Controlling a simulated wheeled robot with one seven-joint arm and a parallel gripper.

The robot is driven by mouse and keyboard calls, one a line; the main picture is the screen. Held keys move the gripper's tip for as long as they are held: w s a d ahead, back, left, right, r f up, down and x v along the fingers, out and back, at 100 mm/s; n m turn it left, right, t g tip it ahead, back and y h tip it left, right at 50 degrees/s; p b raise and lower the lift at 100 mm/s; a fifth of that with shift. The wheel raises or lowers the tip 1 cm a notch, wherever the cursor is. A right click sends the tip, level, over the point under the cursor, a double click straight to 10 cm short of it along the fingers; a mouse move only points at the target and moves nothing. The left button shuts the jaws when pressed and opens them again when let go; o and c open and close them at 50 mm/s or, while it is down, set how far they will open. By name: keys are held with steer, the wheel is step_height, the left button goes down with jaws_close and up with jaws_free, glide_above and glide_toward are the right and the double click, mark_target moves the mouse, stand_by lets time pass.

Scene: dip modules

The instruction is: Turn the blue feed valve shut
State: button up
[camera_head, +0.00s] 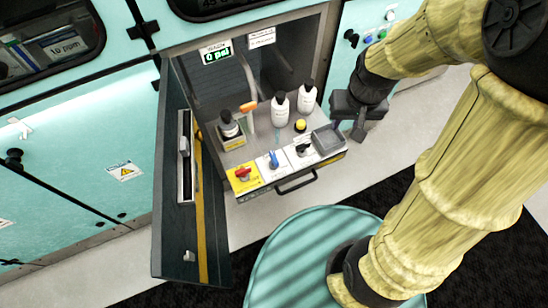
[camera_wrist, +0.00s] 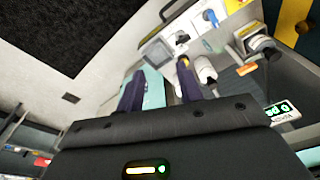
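The blue feed valve (camera_head: 273,160) is a small blue handle on a white plate on the front ledge of the pulled-out drawer. It stands between a red knob on a yellow plate (camera_head: 243,174) and a black knob (camera_head: 302,149). The blue handle also shows near the top of the wrist view (camera_wrist: 210,17). My gripper (camera_head: 359,128) is to the right of the drawer, apart from the valve. In the wrist view its two dark fingers (camera_wrist: 160,88) are spread, with nothing seen held between them.
Two white bottles (camera_head: 280,108) (camera_head: 306,98), a yellow-topped button (camera_head: 300,125) and a dark-capped bottle (camera_head: 229,124) stand behind the ledge. A grey tray (camera_head: 327,139) is at its right end. An open dark door (camera_head: 180,230) flanks the left. A "0 psi" display (camera_head: 217,55) hangs above.

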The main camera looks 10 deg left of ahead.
steer(key=w+a+f+n+g+b, duration=0.1)
steer(key=w+a+f+n+b, duration=0.25)
steer(key=a+f, duration=0.4)
steer(key=n+b, duration=0.2)
steer(key=b, duration=0.1)
glide_above(274, 157)
step_height(274, 157, down, 2)
steer(key=shift+f+m+g, duration=0.1)
steer(key=shift+m+g, duration=0.15)
steer(key=shift+g, duration=0.15)
steer(key=shift+f, duration=0.1)
step_height(274, 157, down, 17)
steer(key=b, duration=0.3)
steer(key=shift+f, duration=0.15)
steer(key=shift+c, duration=0.3)
jaws_close()
